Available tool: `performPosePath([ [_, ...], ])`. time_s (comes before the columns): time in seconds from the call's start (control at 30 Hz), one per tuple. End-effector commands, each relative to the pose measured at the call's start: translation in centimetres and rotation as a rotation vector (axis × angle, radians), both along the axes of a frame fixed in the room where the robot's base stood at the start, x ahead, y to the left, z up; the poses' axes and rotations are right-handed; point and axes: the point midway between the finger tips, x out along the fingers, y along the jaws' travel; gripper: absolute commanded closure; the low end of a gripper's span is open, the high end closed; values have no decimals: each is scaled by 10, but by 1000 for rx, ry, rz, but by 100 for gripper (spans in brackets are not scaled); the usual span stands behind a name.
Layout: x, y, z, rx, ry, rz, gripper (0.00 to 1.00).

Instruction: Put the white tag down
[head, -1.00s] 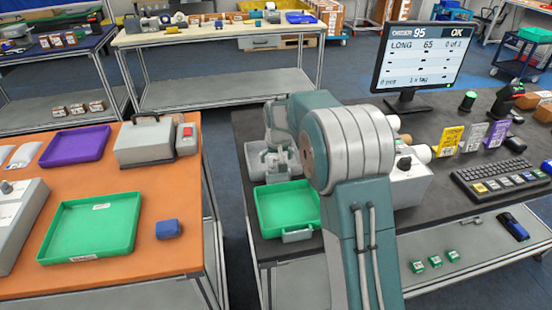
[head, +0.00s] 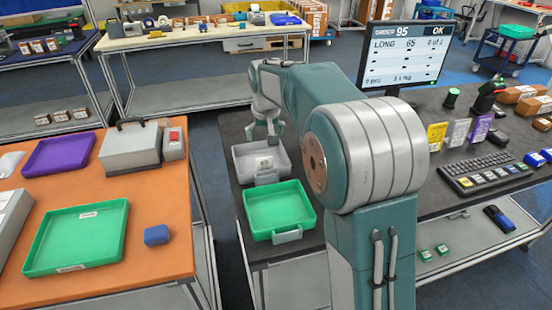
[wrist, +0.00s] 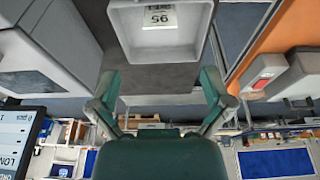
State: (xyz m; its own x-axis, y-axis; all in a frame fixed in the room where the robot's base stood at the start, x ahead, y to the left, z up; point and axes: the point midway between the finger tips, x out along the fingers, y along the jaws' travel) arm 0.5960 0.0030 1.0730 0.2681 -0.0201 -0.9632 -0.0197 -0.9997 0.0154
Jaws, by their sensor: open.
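A white tag (wrist: 158,17) printed with 95 lies inside the grey tray (wrist: 117,20) in the wrist view. In the head view the tag (head: 264,162) shows as a small pale patch in the grey tray (head: 243,172), behind the green tray on the dark table. My gripper (head: 264,138) is above the back part of the grey tray, apart from the tag. In the wrist view my gripper (wrist: 160,85) has its two fingers spread wide with nothing between them.
A green tray (head: 296,222) stands in front of the grey one. To the right are the monitor (head: 406,55), several coloured cards and a keyboard (head: 491,178). An orange table (head: 150,268) with more trays is at the left, across a gap.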

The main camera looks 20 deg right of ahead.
Motion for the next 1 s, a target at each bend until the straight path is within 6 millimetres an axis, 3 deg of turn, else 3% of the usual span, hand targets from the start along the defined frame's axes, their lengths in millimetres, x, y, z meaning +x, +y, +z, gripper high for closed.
performPosePath([
  [0.23, -72, -1, 47, 4, -52, 4, 0],
  [0.5, -170, -2, 72, 8, -109, 11, 0],
  [0.8, -278, -3, 62, 11, -174, 16, 0],
  [1.0, -330, -3, 40, 12, -210, 20, 0],
])
